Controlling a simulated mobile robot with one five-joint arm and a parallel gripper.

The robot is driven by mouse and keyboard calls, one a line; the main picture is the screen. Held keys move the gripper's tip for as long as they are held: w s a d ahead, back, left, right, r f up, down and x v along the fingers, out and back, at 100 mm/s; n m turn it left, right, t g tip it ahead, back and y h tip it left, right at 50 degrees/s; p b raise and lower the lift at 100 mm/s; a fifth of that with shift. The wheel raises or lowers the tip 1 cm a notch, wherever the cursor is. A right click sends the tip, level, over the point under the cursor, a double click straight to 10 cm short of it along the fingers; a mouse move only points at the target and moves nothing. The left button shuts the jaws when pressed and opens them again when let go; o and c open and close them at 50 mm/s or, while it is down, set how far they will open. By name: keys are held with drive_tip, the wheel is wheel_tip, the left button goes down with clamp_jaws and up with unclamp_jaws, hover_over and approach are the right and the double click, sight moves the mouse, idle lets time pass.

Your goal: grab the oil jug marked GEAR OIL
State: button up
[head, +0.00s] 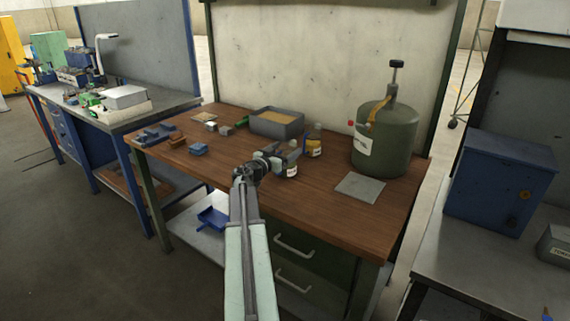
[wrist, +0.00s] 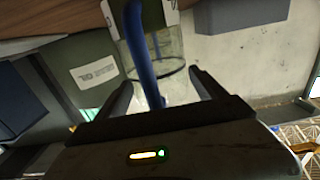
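In the head view, a small amber bottle (head: 314,143) with a yellow label stands on the wooden bench. A small dark container (head: 291,170) with a white label stands close by, partly hidden by my gripper (head: 279,160). Neither label is readable, so I cannot tell which is marked GEAR OIL. In the wrist view, my gripper (wrist: 162,90) has its two fingers spread wide. A clear vessel (wrist: 172,48) lies beyond them, with a blue curved handle-like bar (wrist: 143,50) running between the fingers. The fingers look apart from the bar.
A large green canister (head: 386,145) with a pump stands right of the bottles, behind a grey plate (head: 360,187). A grey tray (head: 277,125) and small blocks (head: 198,149) are to the left. A blue cabinet (head: 502,180) stands at the right. The wooden bench's (head: 330,205) front strip is mostly clear.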

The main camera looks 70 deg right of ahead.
drive_tip(key=c, duration=1.5)
clamp_jaws()
drive_tip(key=shift+r, duration=0.15)
